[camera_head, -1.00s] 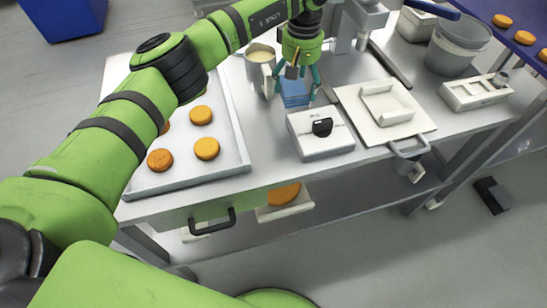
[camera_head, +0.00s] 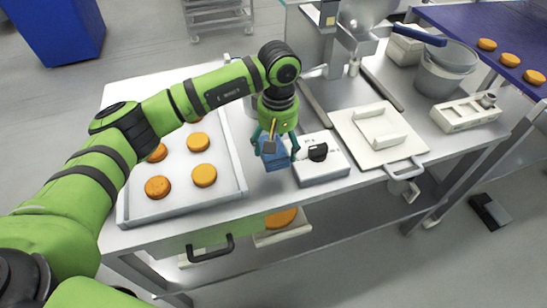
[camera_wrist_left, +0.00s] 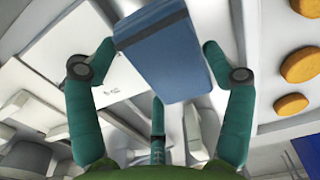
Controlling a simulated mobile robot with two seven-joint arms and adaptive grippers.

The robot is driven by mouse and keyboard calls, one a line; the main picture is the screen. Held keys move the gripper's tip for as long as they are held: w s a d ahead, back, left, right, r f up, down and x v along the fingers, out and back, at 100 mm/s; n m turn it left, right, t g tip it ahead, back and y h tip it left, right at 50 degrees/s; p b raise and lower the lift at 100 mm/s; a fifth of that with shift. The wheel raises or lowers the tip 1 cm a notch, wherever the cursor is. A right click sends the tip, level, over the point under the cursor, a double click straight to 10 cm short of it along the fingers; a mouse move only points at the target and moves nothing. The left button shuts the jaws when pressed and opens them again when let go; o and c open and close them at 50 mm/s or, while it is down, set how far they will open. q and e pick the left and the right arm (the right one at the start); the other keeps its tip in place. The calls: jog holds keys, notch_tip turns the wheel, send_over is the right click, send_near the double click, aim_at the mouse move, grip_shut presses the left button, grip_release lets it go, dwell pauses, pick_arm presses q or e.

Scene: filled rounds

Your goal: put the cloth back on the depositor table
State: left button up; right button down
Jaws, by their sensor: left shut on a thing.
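The folded blue cloth (camera_head: 273,162) is between the fingers of my left gripper (camera_head: 275,146), beside the left end of the white box with a black knob. The gripper is shut on it. In the left wrist view the cloth (camera_wrist_left: 165,55) shows as a flat blue block between the teal fingers (camera_wrist_left: 158,75). The cloth appears over the front part of the steel depositor table (camera_head: 425,130); whether its underside touches the top is unclear. My right gripper is not in view.
A tray (camera_head: 236,172) of orange rounds lies left of the cloth. The white box (camera_head: 325,168) is close on its right. A white board (camera_head: 350,128), a scale (camera_head: 465,113) and grey tubs (camera_head: 440,82) stand further right. The depositor (camera_head: 308,45) rises behind.

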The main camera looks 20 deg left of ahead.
pick_arm(q)
jog(key=shift+s+a+f, duration=0.1)
jog(key=shift+s+f, duration=0.15)
jog(key=shift+s, duration=0.2)
jog(key=shift+s+a+f, duration=0.1)
jog(key=shift+s+f, duration=0.1)
jog(key=shift+s, duration=0.2)
jog(key=shift+f, duration=0.2)
notch_tip(320, 180, down, 3)
jog(key=shift+f+p, duration=0.15)
jog(key=shift+p, duration=0.6)
jog(key=shift+f, duration=0.25)
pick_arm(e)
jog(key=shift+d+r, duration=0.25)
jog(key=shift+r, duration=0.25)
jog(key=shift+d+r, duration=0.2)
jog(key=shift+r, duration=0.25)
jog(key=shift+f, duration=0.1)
pick_arm(q)
jog(key=shift+f+b, duration=0.2)
jog(key=shift+b, duration=0.1)
jog(key=o, duration=0.9)
jog(key=shift+r, duration=0.1)
